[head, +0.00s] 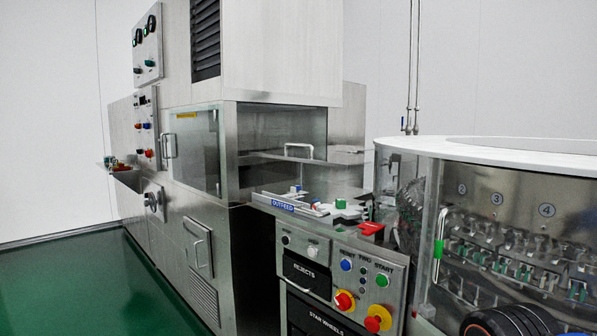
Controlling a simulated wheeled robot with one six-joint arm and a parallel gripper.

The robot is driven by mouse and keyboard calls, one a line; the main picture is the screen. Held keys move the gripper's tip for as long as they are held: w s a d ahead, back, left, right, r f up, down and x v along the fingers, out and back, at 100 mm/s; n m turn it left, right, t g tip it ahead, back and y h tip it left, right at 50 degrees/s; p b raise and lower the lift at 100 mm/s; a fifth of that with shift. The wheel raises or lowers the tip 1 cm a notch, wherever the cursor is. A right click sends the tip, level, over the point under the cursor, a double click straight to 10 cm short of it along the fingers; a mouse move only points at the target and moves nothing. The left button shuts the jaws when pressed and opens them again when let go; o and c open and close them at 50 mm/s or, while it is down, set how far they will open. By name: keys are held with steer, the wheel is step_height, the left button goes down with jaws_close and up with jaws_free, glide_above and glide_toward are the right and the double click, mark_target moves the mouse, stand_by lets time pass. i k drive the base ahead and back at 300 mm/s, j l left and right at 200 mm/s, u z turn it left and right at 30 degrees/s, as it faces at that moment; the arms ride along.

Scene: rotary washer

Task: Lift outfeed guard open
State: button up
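The blue OUTFEED label (283,205) marks the outfeed bench at the middle of the view. Above and behind it, a pale bar handle (299,146) stands at the front of the outfeed opening. It appears to belong to the clear outfeed guard, whose panel is hard to see against the steel behind. A thin edge runs level beside the handle; I cannot tell how far the guard is raised. Small white, blue and green parts lie on the outfeed bench below.
A control panel (355,263) with coloured buttons and two red knobs stands below the outfeed. The round glazed washer (480,170) with a green-marked handle (439,232) fills the right. Clear green floor (80,285) lies at left. Dark rounded parts block the bottom right.

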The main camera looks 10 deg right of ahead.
mark_target(343, 159)
steer(key=i+j+z, duration=0.15)
steer(key=i+j, duration=0.25)
steer(key=i+j+z, duration=0.1)
steer(key=i+j, duration=0.3)
steer(key=j, duration=0.15)
